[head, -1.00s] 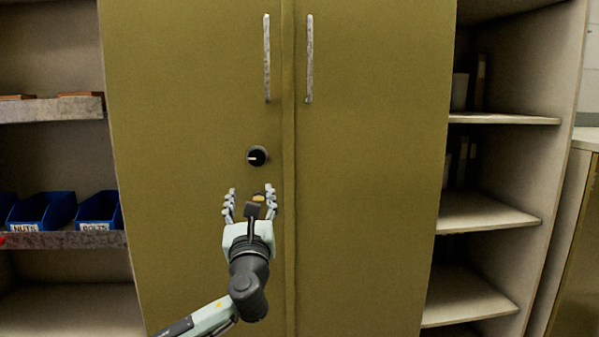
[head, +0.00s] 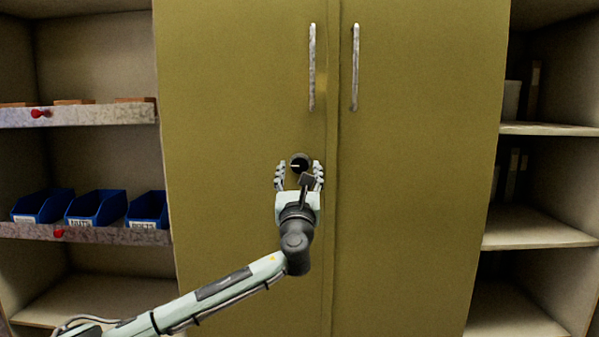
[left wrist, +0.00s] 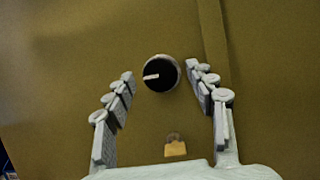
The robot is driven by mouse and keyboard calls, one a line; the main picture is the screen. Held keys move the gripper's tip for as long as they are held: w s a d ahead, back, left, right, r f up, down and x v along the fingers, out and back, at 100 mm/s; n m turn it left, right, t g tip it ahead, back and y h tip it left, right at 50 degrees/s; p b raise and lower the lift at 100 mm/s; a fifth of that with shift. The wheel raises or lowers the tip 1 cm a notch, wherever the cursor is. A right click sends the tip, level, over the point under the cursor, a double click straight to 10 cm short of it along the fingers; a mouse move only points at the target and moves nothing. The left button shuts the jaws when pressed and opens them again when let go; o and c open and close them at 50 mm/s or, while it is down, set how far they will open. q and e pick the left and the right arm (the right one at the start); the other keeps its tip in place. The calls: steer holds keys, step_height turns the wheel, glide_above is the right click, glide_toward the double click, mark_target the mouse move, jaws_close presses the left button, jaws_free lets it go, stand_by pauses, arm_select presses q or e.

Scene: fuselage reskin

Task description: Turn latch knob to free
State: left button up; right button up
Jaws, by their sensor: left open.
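The latch knob (head: 300,163) is a round black knob with a white pointer line, on the left door of a mustard-coloured cabinet (head: 240,90). In the left wrist view the knob (left wrist: 160,74) has a pale rim, and its pointer points left. My left gripper (head: 299,168) is open, with its fingers on either side of the knob in the head view. In the left wrist view the gripper (left wrist: 162,82) is empty, its fingertips apart from the knob. A small padlock-shaped mark (left wrist: 175,146) shows below the knob. My right gripper is not in view.
Two vertical handles (head: 312,68) (head: 355,68) stand out above the knob, beside the door seam. Left shelves hold blue bins (head: 95,209); right shelves (head: 540,232) hold a few items. The door face around the knob is clear.

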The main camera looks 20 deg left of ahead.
arm_select(q)
steer(key=c, duration=1.1)
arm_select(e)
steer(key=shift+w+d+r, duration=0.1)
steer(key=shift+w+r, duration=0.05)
